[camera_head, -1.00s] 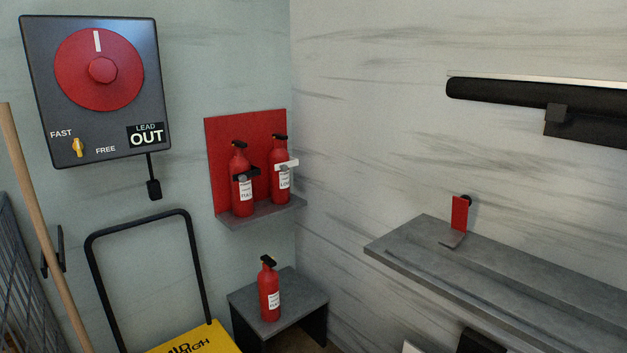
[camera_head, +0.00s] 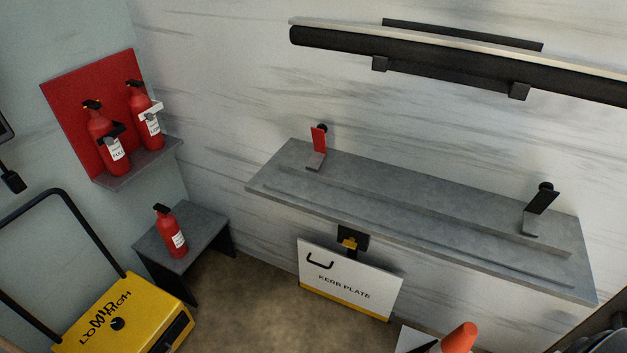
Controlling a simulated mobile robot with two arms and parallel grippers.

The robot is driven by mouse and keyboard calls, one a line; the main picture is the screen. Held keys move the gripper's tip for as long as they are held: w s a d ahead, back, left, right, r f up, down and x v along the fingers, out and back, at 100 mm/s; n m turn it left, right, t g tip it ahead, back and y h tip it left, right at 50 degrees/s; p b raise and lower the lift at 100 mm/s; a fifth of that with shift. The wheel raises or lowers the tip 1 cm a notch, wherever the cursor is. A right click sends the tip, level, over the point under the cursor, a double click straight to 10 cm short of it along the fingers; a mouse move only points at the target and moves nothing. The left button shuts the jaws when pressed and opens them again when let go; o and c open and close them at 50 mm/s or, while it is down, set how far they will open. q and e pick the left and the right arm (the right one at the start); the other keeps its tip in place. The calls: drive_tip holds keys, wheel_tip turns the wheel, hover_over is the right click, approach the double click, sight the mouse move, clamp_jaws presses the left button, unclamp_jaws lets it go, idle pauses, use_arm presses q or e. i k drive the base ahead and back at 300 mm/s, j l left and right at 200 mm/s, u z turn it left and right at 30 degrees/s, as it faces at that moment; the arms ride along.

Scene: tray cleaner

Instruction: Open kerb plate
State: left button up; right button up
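The kerb plate (camera_head: 349,281) is a white panel with a yellow lower edge and the words KERB PLATE. It stands upright below the grey shelf, close to the wall. A black curved handle (camera_head: 320,261) is at its upper left. A black bracket with a yellow latch (camera_head: 350,242) sits at its top edge, under the shelf front. I cannot tell whether the latch holds the plate. Neither of my grippers shows in the head view.
The grey shelf (camera_head: 420,205) juts out above the plate, with a red bracket (camera_head: 318,147) and a black one (camera_head: 541,205). A yellow machine (camera_head: 125,318) and a stool (camera_head: 205,226) with a fire extinguisher (camera_head: 170,232) stand left. An orange cone (camera_head: 460,337) is at lower right. Floor before the plate looks clear.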

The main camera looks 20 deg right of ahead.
sight(372, 291)
drive_tip(key=z, duration=0.95)
